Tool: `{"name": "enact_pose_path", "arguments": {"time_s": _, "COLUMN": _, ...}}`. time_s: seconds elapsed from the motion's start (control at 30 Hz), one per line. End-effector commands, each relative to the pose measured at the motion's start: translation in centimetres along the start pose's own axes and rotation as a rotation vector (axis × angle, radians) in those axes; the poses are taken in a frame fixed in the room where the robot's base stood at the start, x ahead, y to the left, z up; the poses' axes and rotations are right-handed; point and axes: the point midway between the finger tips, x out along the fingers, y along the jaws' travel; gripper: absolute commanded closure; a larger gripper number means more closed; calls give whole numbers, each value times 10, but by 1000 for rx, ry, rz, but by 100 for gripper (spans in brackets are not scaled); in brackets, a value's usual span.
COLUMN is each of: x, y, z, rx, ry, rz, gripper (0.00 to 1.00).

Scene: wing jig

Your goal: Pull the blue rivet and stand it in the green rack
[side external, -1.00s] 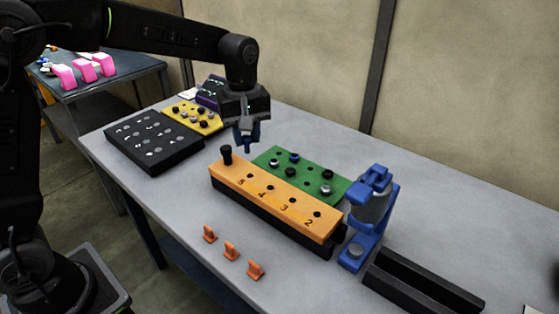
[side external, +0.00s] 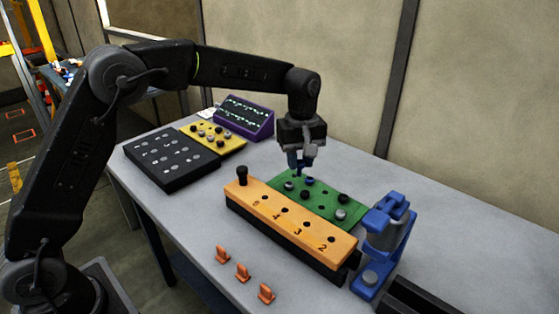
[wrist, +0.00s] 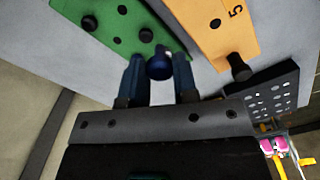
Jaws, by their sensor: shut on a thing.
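My gripper (wrist: 158,75) is shut on the blue rivet (wrist: 159,66), whose dark round head shows between the blue fingers in the wrist view. In the side external view my gripper (side external: 300,167) points down at the back-left end of the green rack (side external: 322,205). The fingers hide most of the held rivet there. I cannot tell whether its tip touches the rack. The rack has holes and several rivets standing in it, including a blue-topped one (side external: 309,181), a black one (side external: 344,198) and a grey one (side external: 340,214).
An orange numbered block (side external: 290,222) with a black rivet (side external: 242,174) at its left end lies in front of the rack. A blue stand (side external: 384,245) is at right. A black tray (side external: 170,158), yellow block (side external: 215,142) and purple panel (side external: 246,118) stand at left. Orange clips (side external: 243,272) lie in front.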

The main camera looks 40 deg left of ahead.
Motion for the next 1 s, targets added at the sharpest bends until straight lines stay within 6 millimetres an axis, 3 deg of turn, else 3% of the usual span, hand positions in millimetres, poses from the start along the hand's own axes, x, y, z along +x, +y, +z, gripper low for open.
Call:
{"name": "enact_pose_path", "arguments": {"time_s": 0.1, "x": 18, "y": 30, "z": 4, "rx": 2, "ry": -1, "rz": -2, "gripper": 95}}
{"name": "enact_pose_path", "arguments": {"time_s": 0.3, "x": 34, "y": 57, "z": 9, "rx": 0, "ry": -1, "rz": -1, "gripper": 95}}
{"name": "enact_pose_path", "arguments": {"time_s": 0.57, "x": 48, "y": 63, "z": 11, "rx": 0, "ry": 0, "rz": -1, "gripper": 95}}
{"name": "enact_pose_path", "arguments": {"time_s": 1.0, "x": 92, "y": 62, "z": 10, "rx": 0, "ry": -1, "rz": -1, "gripper": 95}}
